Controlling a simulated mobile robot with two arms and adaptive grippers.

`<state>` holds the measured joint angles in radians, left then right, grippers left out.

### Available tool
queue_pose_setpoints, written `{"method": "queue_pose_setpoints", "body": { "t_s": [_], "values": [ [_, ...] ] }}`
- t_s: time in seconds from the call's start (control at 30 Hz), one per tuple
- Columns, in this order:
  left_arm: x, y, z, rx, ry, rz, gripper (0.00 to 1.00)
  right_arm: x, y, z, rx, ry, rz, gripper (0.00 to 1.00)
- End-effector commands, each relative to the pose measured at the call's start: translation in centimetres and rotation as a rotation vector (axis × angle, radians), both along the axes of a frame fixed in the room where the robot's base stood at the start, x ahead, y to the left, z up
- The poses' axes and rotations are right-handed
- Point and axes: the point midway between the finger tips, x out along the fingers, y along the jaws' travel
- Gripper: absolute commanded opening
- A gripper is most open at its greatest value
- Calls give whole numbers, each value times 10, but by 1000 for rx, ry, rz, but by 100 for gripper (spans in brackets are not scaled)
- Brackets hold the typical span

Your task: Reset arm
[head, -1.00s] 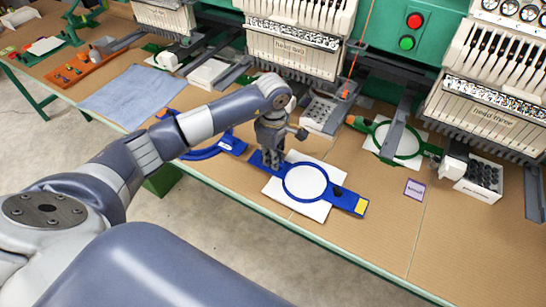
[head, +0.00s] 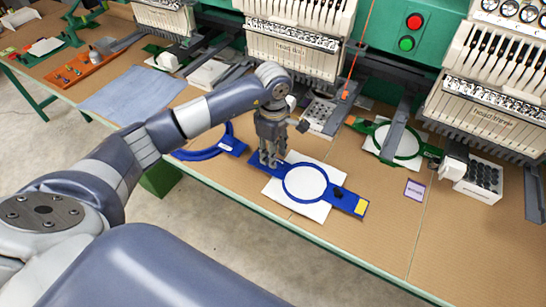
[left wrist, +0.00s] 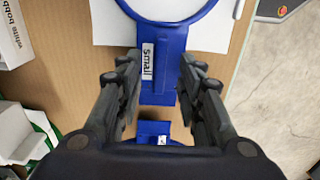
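My left gripper (head: 270,157) is open over the left end of the blue hoop frame (head: 342,201) on the table. In the left wrist view its fingers (left wrist: 159,65) stand apart on either side of the frame's blue arm, labelled "small" (left wrist: 147,62). Nothing is visibly gripped, and I cannot tell whether a finger touches the arm. The hoop lies flat with white fabric (head: 275,192) showing around and inside its ring. My right gripper is not in view.
Another blue hoop (head: 205,153) lies left of the gripper. Embroidery heads (head: 292,55) overhang the back. A green hoop (head: 404,155), purple card (head: 414,189) and white holder (head: 479,180) lie to the right. A grey cloth (head: 130,95) lies left. The front right tabletop is clear.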

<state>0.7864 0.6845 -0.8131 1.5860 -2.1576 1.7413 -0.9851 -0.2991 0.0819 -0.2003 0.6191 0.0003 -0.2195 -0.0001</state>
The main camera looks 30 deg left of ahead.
Motion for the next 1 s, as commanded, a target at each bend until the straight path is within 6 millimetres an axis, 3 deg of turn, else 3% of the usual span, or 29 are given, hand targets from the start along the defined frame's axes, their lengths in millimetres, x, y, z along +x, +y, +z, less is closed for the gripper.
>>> {"method": "queue_pose_setpoints", "body": {
  "t_s": [0.1,0.33,0.5,0.73,0.87,0.97,1.0],
  "values": [
    [2,1,29,1,-6,0,34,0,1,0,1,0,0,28],
    [1,1,72,1,-4,0,34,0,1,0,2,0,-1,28],
    [0,0,87,0,-1,0,34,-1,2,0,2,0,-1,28],
    [-1,-4,88,-14,-2,-2,34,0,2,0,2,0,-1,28],
    [-4,-44,78,-146,-15,-19,34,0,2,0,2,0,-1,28],
    [-13,-106,72,-366,-31,-18,34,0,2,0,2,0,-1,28],
    [-18,-135,74,-477,-31,-7,34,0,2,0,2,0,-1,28]
  ]
}}
